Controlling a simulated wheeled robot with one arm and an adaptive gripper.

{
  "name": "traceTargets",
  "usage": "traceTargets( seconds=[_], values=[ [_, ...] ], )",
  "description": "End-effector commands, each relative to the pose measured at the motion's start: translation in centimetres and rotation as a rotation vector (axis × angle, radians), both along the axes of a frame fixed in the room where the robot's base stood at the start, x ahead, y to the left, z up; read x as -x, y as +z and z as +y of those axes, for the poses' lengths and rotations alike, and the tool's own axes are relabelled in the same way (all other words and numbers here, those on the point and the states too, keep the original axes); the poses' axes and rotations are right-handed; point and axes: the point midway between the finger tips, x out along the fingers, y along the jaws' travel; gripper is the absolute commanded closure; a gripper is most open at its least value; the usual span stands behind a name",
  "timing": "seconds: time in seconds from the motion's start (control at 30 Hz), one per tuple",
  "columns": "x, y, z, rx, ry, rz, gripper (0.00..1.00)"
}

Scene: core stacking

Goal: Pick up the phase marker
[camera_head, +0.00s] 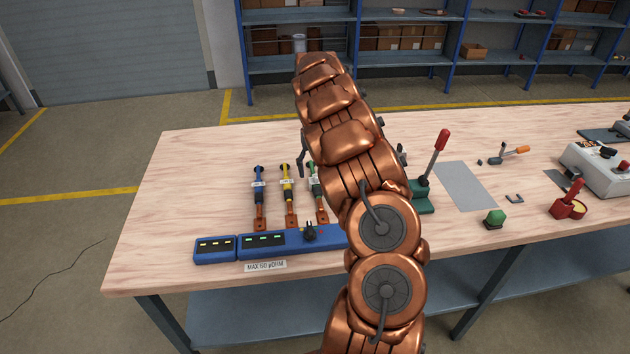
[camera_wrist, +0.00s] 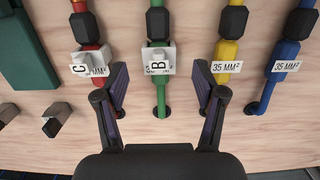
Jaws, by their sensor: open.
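In the wrist view, a white phase marker with the letter B (camera_wrist: 158,60) sits at the label of the green cable (camera_wrist: 159,88). A second white phase marker with the letter C (camera_wrist: 84,65) sits at the label of the red cable (camera_wrist: 86,27). My gripper (camera_wrist: 159,74) is open, one finger on each side of the B marker, with gaps on both sides; contact is not seen. The yellow cable (camera_wrist: 228,50) and blue cable (camera_wrist: 288,50) carry 35 MM² labels without letters. In the head view my arm hides the red cable and most of my gripper.
A blue meter box (camera_head: 290,240) lies in front of the cables on the wooden table (camera_head: 185,165). A green press with a red-knobbed lever (camera_head: 440,142) stands right of my arm. A grey mat (camera_head: 465,185) and several small tools lie further right. The table's left end is clear.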

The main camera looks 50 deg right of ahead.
Motion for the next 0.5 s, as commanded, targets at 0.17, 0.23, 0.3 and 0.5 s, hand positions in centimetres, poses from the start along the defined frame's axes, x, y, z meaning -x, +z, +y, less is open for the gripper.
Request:
traceTargets(
  seconds=[0.17,0.23,0.3,0.5],
  values=[
    [0.6,-1.7,0.2,-0.002,-0.003,0.003,0.30],
    [0.7,-2.6,0.3,-0.004,-0.002,0.006,0.30],
    [0.7,-3.3,0.5,-0.005,-0.002,0.005,0.30],
    [0.6,-4.1,0.4,-0.001,-0.002,0.000,0.30]
  ],
)
